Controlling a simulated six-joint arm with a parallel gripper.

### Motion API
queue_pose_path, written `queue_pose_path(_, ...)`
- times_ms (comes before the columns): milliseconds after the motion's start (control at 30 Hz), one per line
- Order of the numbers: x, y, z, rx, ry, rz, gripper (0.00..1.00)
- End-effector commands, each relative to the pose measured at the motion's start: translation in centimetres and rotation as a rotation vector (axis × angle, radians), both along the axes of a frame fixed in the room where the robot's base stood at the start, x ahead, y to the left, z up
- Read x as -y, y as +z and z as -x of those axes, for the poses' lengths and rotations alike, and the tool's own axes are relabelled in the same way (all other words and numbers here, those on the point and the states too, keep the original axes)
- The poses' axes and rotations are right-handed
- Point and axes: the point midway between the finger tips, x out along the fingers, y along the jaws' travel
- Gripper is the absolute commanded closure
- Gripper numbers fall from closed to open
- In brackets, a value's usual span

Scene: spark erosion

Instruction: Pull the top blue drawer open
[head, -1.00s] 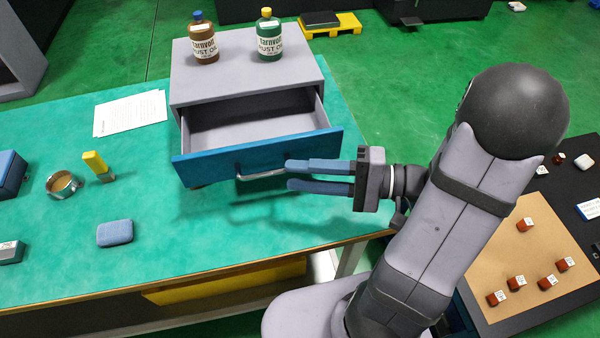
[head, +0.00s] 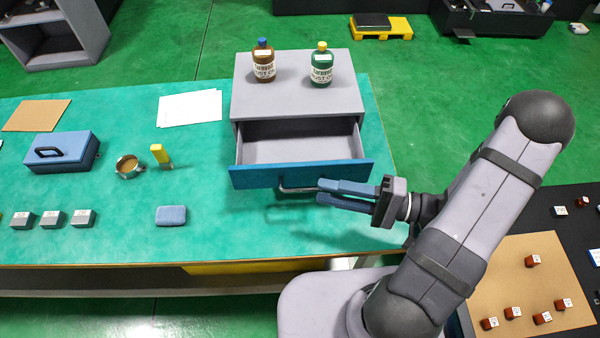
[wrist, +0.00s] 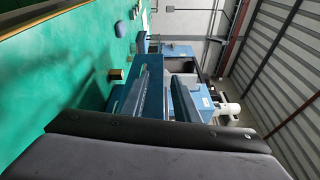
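The blue-fronted drawer (head: 240,178) stands pulled out of the grey cabinet (head: 290,95), and its empty grey inside shows.
A brown bottle (head: 264,65) and a green bottle (head: 322,68) stand on the cabinet. Table in front of the drawer is clear.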

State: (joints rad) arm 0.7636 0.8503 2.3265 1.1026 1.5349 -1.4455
Motion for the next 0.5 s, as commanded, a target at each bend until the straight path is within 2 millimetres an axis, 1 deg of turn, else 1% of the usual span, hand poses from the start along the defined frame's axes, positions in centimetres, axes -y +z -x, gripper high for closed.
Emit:
queue_pose_path(33, -0.3, 1.1, 0.2, -0.002, 0.003, -0.007, 0.72)
queue_pose_path(200, -0.8, 0.9, 0.8, 0.006, 0.011, -0.013, 0.72)
queue_pose_path(267, -0.6, -1.2, 0.2, -0.018, -0.033, 0.011, 0.72)
queue_pose_path(300, -0.4, -1.9, -0.1, -0.031, -0.055, 0.023, 0.72)
queue_pose_path(400, -0.2, -2.9, -0.5, -0.049, -0.084, 0.041, 0.72)
queue_pose_path(500, -0.1, -3.1, -0.7, -0.055, -0.093, 0.047, 0.72)
